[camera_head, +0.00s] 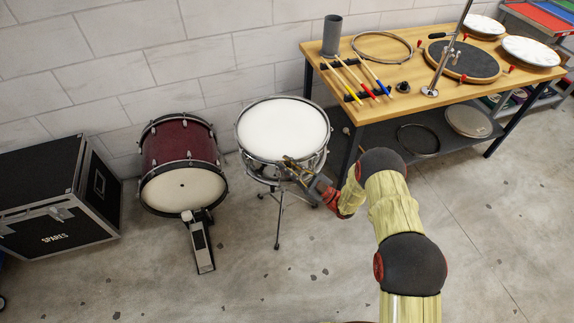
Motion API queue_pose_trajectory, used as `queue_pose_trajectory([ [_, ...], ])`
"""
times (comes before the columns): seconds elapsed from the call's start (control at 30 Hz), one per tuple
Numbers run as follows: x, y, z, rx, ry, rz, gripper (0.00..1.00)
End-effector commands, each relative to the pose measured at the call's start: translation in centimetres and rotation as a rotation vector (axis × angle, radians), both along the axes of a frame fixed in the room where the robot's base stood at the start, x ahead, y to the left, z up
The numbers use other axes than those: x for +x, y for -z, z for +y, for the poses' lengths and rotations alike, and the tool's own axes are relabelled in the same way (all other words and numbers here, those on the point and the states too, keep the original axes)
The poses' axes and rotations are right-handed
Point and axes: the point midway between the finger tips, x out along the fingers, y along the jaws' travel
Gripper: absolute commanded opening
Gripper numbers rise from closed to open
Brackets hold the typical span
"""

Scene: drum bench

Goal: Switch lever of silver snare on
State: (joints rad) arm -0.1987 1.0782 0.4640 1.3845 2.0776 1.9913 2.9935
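The silver snare (283,129) stands on a tripod stand (279,222) in the middle of the view, with its white head facing up. Its metal shell shows below the rim. My gripper (291,166) is at the front right side of the snare, close to the rim and shell. The fingers are small and dark here, and I cannot tell whether they touch the drum or how far apart they are. The lever is not clearly visible; the gripper covers part of the snare's front right side.
A red bass drum (182,163) with a pedal (202,245) stands left of the snare. A black case (60,199) marked SPARES is at far left. A wooden bench (425,92) with sticks, hoops and drum heads stands at right. The floor in front is clear.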

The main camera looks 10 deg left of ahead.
Motion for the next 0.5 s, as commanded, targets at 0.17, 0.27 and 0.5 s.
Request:
queue_pose_trajectory([
  [0.17,-0.03,0.06,-0.01,-0.001,0.000,0.000,0.26],
  [0.27,-0.02,0.04,0.00,0.000,0.000,0.000,0.32],
  [0.5,-0.01,0.00,0.01,0.000,0.000,-0.001,0.33],
])
